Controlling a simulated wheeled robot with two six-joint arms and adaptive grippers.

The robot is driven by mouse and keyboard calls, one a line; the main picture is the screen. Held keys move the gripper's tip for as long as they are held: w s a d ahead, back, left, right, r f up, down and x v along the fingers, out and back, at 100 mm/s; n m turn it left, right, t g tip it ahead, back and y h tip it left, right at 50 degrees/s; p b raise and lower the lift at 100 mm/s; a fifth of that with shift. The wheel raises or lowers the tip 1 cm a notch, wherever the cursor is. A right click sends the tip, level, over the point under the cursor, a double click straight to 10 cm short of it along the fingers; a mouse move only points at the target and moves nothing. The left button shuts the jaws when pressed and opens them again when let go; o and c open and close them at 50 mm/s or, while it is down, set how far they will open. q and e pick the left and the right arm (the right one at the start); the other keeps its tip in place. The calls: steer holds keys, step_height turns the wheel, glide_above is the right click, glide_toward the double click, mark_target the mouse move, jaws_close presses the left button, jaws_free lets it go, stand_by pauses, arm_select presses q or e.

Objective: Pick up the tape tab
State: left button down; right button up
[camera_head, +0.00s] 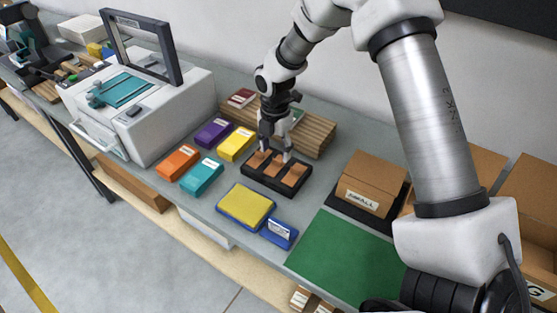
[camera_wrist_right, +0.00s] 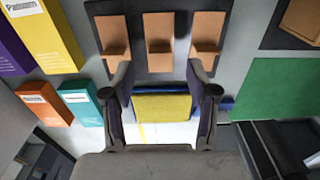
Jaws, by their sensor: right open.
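Three tan-brown tape tabs stand in a row in a black tray (camera_head: 248,172) on the grey bench: a left one (camera_head: 258,159), a middle one (camera_head: 275,166) and a right one (camera_head: 292,178). In the right wrist view the left tab (camera_wrist_right: 112,33), middle tab (camera_wrist_right: 158,38) and right tab (camera_wrist_right: 207,32) show at the top. My right gripper (camera_head: 275,157) is open and points down at the tray. Its spread fingers (camera_wrist_right: 160,78) hold nothing. Whether a fingertip touches a tab is unclear. My left gripper is not in view.
Orange (camera_head: 177,162), teal (camera_head: 202,177), purple (camera_head: 213,133) and yellow (camera_head: 237,144) boxes stand left of the tray. A yellow pad (camera_head: 245,205) and blue box (camera_head: 279,234) lie in front. A ridged brown block (camera_head: 312,135) stands close behind. A green mat (camera_head: 345,262) lies right.

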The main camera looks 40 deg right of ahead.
mark_target(277, 166)
steer(key=f, duration=0.4)
steer(key=shift+w+d+f+p, duration=0.1)
steer(key=shift+d+f+p, duration=0.1)
steer(key=shift+d+p, duration=0.15)
steer(key=shift+a+r, duration=0.15)
steer(key=shift+a, duration=0.05)
steer(key=c, duration=0.9)
steer(key=shift+o, duration=0.2)
